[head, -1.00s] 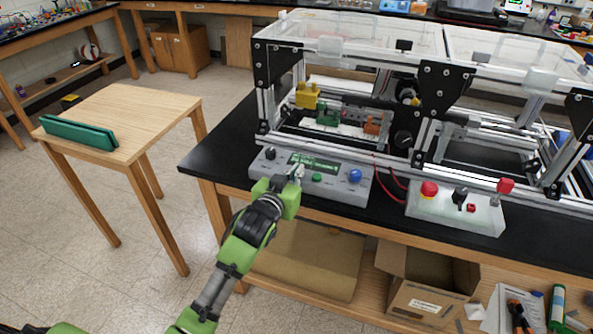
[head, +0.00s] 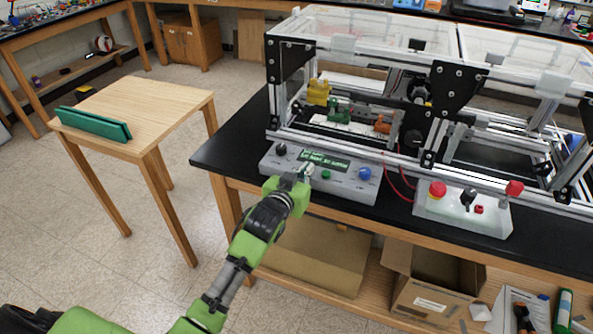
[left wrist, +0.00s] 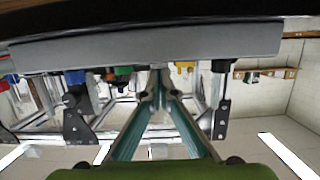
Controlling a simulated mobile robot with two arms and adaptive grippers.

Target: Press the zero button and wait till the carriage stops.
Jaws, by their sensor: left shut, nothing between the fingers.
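A grey control box (head: 352,187) stands at the front edge of the black bench. It carries a black knob (head: 281,149), a green display (head: 323,161), a green button (head: 326,174) and a blue button (head: 364,173). I cannot read which one is the zero button. My left gripper (head: 307,170) is shut and empty, with its tips over the box just left of the green button; I cannot tell whether they touch it. In the left wrist view the shut fingers (left wrist: 160,80) reach towards the grey box (left wrist: 150,45). I cannot clearly make out the carriage inside the extrusion frame (head: 455,88). My right gripper is out of view.
A second control box (head: 455,212) with red buttons stands to the right. Yellow (head: 318,92), green and orange blocks sit inside the frame. A wooden table (head: 165,100) with a green object is at left. A cardboard box (head: 415,290) is on the shelf below.

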